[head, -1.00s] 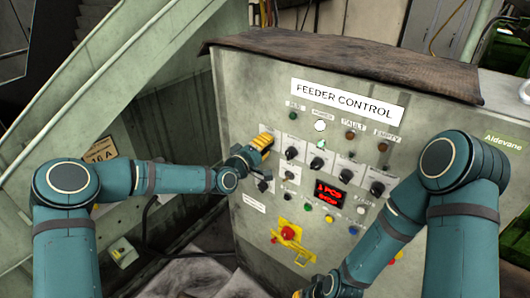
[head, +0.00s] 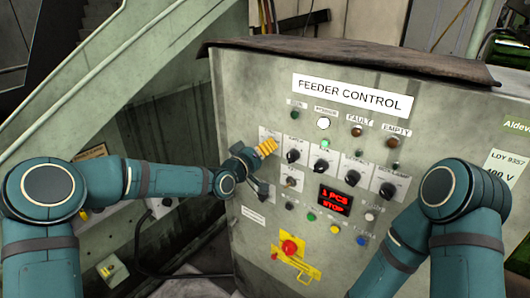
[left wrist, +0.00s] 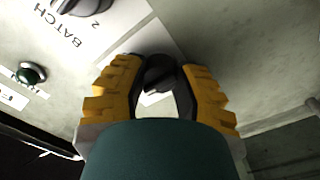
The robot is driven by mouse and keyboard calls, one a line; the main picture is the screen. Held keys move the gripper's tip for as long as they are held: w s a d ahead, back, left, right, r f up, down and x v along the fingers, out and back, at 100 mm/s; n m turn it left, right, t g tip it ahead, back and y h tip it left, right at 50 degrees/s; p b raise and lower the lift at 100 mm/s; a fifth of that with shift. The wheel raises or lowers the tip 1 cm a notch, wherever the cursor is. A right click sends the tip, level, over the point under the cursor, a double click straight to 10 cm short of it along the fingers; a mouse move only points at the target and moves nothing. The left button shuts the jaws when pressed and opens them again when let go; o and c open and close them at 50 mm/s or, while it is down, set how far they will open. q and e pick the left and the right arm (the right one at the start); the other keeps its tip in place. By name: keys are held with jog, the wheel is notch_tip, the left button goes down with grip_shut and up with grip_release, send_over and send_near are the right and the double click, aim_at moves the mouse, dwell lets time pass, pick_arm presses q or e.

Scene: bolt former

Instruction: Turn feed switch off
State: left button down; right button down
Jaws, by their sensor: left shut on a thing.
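The grey feeder control panel (head: 345,130) faces me with a row of black rotary knobs. My left gripper (head: 267,148) has yellow fingers and is at the leftmost knob position of the upper row. In the left wrist view, the yellow fingers (left wrist: 160,88) are shut around a black knob (left wrist: 159,72), one on each side. This knob's label is hidden, so I cannot read which switch it is or its setting. The red display (head: 335,200) reads "1 PCS STOP". My right gripper is below the picture.
A knob labelled BATCH (left wrist: 80,8) is close beside the held knob. A red emergency button (head: 289,248) on a yellow plate sits lower on the panel. Indicator lamps run along the top; the white one (head: 323,124) looks lit. A dark cloth (head: 350,58) lies over the top.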

dwell(0.3)
pick_arm(q)
jog(key=c, duration=0.6)
grip_release()
jog(key=v, duration=1.2)
